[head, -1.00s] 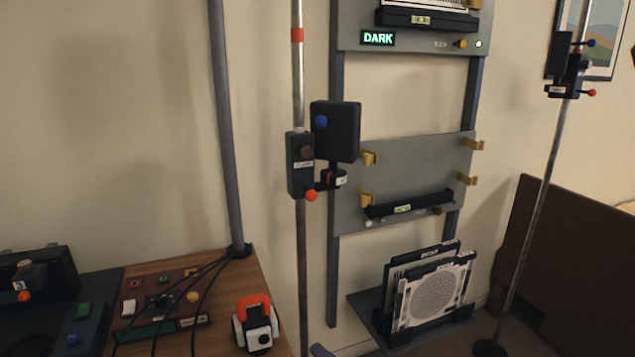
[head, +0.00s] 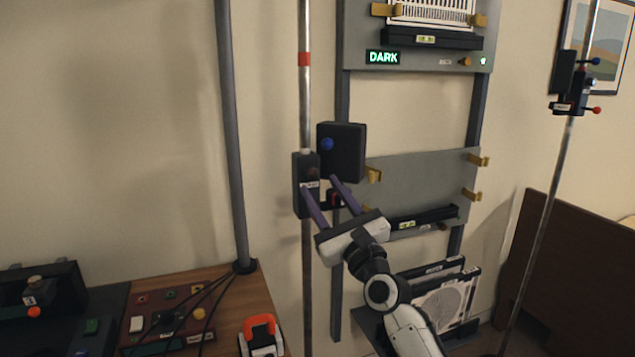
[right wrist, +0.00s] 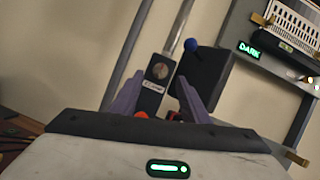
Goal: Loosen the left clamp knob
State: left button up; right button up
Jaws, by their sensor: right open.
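The left clamp (head: 304,168) is a dark block on the left upright pole (head: 305,100), with a dark box (head: 347,150) bearing a blue knob (head: 327,144) at its right. My right gripper (head: 320,185) is open, its two purple fingers pointing up at the clamp's lower part. In the right wrist view the clamp (right wrist: 153,98) shows between the fingers (right wrist: 158,80), with a red knob (right wrist: 141,114) low down, partly hidden by the gripper body. In the head view the fingers cover that knob. Contact cannot be told. My left gripper is not in view.
A grey rack panel (head: 420,180) with yellow clips stands right of the pole. A second pole with a similar clamp (head: 570,90) is at the far right. A wooden table with a control box (head: 165,320) and cables is at lower left.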

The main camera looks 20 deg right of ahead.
aim_at(314, 177)
jog(key=shift+x, duration=1.6)
jog(key=c, duration=1.1)
jog(key=shift+o, duration=0.2)
